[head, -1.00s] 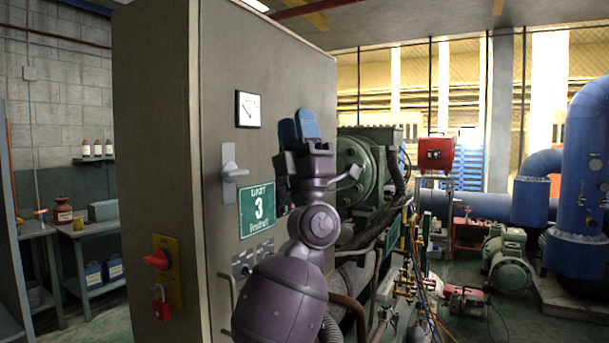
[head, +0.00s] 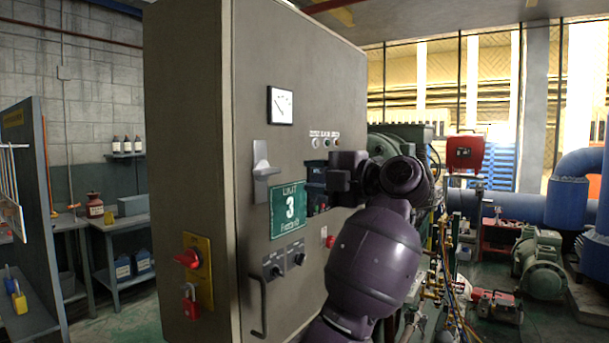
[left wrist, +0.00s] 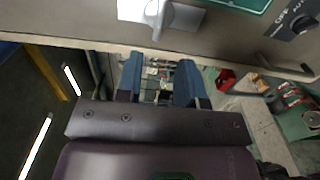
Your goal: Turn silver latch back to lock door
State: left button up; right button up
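The silver latch (head: 261,172) is on the front of the grey cabinet door (head: 330,95), below the gauge and left of the green Unit 3 sign. Its plate stands upright and its handle juts out toward the right. The latch also shows at the top of the left wrist view (left wrist: 160,14). My left gripper (head: 316,178) is in front of the door, right of the latch and apart from it. In the left wrist view its two blue fingers (left wrist: 159,80) are spread with nothing between them. The door looks closed. My right gripper is not in view.
A gauge (head: 281,105), the green sign (head: 288,208), black knobs (head: 286,264) and a door handle (head: 260,306) are close around the latch. A red switch (head: 190,259) with a red padlock (head: 190,301) is on the cabinet's side. Machinery stands at right.

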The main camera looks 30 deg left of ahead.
aim_at(272, 171)
pick_arm(q)
jog(key=shift+w+a+b, duration=0.15)
jog(key=shift+a+b, duration=0.2)
jog(key=shift+a, duration=1.2)
jog(key=shift+w+a+b, duration=0.1)
jog(key=shift+a+b, duration=0.2)
jog(key=shift+a, duration=1.2)
jog(key=shift+w+a+f+b, duration=0.1)
jog(key=shift+a+b, duration=0.4)
jog(key=shift+a, duration=0.8)
jog(key=c, duration=0.4)
grip_shut()
